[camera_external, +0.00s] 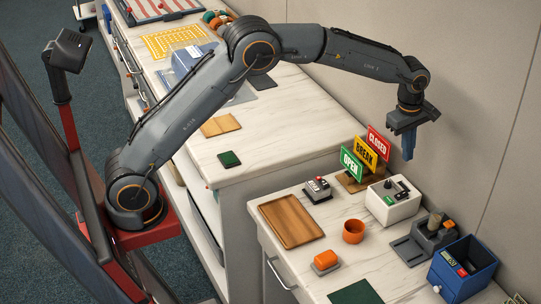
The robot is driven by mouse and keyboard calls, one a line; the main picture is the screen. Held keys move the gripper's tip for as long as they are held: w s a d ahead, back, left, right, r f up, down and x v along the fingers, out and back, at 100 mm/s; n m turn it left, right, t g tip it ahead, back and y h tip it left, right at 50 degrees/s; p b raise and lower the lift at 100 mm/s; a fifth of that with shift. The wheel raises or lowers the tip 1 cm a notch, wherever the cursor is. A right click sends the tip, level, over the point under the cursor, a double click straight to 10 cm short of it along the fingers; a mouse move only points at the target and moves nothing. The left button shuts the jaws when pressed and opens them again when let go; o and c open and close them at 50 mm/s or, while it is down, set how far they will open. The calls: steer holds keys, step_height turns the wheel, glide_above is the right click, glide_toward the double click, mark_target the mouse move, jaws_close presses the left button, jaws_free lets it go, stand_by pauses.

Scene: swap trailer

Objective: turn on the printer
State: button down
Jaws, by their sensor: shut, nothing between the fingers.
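My gripper (408,155) points down, shut and empty, in the air near the wall. In the picture it appears above the white device and right of the signs, apart from both. How far it is from the wall cannot be told.
Green, yellow and red signs (365,155) stand just behind the white device. A small black device with buttons (318,190), a wooden tray (291,221), an orange cup (353,231), a grey holder (425,240) and a blue bin (461,268) share the counter (320,270).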

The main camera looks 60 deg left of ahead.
mark_target(405, 193)
steer(key=f+p, duration=0.1)
steer(key=f, duration=0.3)
steer(key=w+f+p, duration=0.1)
steer(key=f, duration=0.3)
steer(key=f+p, duration=0.2)
steer(key=f, duration=0.3)
steer(key=shift+w, duration=0.35)
steer(key=shift+f, duration=0.15)
steer(key=shift+w+f, duration=0.15)
steer(key=shift+f+b, duration=0.2)
steer(key=shift+b, duration=0.35)
steer(key=shift+s+r+p, duration=0.15)
steer(key=shift+s+p, duration=0.7)
